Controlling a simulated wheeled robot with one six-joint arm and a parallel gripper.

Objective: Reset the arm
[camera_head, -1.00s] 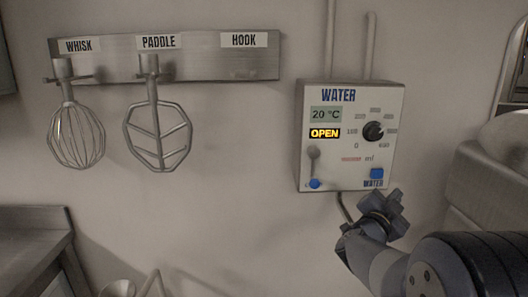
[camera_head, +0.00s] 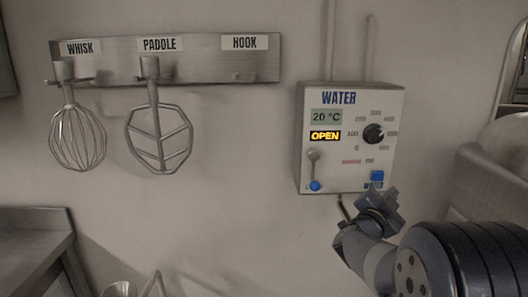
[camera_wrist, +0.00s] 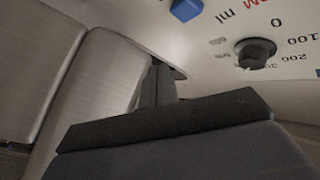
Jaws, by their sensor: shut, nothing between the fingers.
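My gripper (camera_head: 380,202) is in front of the wall just below the lower right corner of the water panel (camera_head: 325,180). Its fingers look closed and empty. My arm comes in from the lower right of the head view. In the wrist view my gripper (camera_wrist: 158,85) shows dark fingers close together, partly hidden by the wrist body. The same view shows the panel's blue button (camera_wrist: 186,8) and black dial (camera_wrist: 254,52) upside down above the fingers. In the head view the panel display reads 20 °C and OPEN.
A whisk (camera_head: 77,138) and a paddle (camera_head: 158,138) hang on a metal wall rack (camera_head: 205,70); the hook place is empty. A metal counter (camera_head: 30,225) stands at lower left, and metal equipment (camera_head: 495,180) stands at right. The wall between rack and panel is clear.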

